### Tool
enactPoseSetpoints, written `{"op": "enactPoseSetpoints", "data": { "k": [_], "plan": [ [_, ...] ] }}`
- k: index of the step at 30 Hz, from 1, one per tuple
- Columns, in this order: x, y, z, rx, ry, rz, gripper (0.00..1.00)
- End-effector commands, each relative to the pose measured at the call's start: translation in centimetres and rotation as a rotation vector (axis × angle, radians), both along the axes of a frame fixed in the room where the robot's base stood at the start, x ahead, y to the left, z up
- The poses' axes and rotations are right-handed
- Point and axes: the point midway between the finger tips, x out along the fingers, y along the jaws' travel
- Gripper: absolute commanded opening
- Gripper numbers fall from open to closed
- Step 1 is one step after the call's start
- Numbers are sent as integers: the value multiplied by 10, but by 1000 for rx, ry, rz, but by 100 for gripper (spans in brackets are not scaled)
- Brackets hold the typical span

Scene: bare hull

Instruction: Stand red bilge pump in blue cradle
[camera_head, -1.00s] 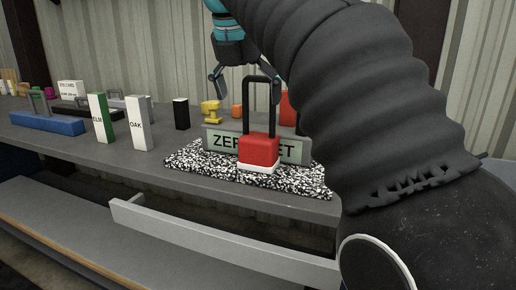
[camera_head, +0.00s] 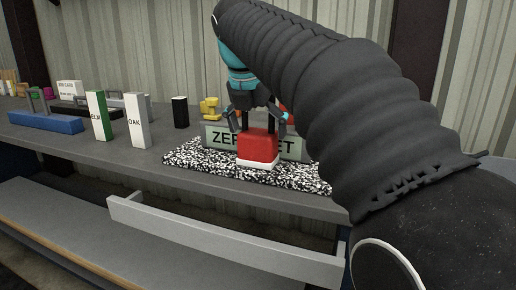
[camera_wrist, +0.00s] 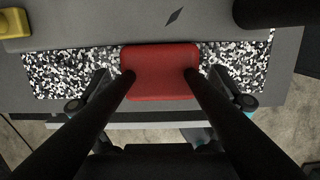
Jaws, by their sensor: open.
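The red bilge pump (camera_head: 258,144) stands upright on a black-and-white speckled mat (camera_head: 195,157). It has a red body, a white base and a tall black handle. In the wrist view I see its red top (camera_wrist: 160,72), with the two dark handle posts rising close to the camera. My gripper (camera_head: 258,119) is open above the red body, its fingers spread to either side of the handle. My gripper (camera_wrist: 161,100) also shows in the wrist view. The blue cradle (camera_head: 45,121), a low blue block with grey uprights, sits at the left of the bench.
A green-and-white ELM block (camera_head: 97,116), a white OAK block (camera_head: 135,122) and a black block (camera_head: 180,112) stand between cradle and mat. A lettered sign (camera_head: 217,138) is behind the pump. A yellow object (camera_head: 210,108) stands behind it. A grey rail (camera_head: 220,232) runs along the front.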

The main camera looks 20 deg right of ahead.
Motion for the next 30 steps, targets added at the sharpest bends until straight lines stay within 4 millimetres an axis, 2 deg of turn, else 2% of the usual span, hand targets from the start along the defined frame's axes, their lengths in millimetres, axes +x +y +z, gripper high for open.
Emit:
{"op": "enactPoseSetpoints", "data": {
  "k": [5, 12, 15, 23, 28, 30],
  "plan": [
    [0, 0, 1, 0, 0, 0, 100],
    [0, 0, 1, 0, 0, 0, 40],
    [0, 0, 1, 0, -2, 0, 18],
    [-2, 2, 4, 0, -2, 2, 17],
    [-14, 11, 21, -1, -5, 3, 17],
    [-24, 19, 26, -1, -4, 5, 17]
  ]
}}
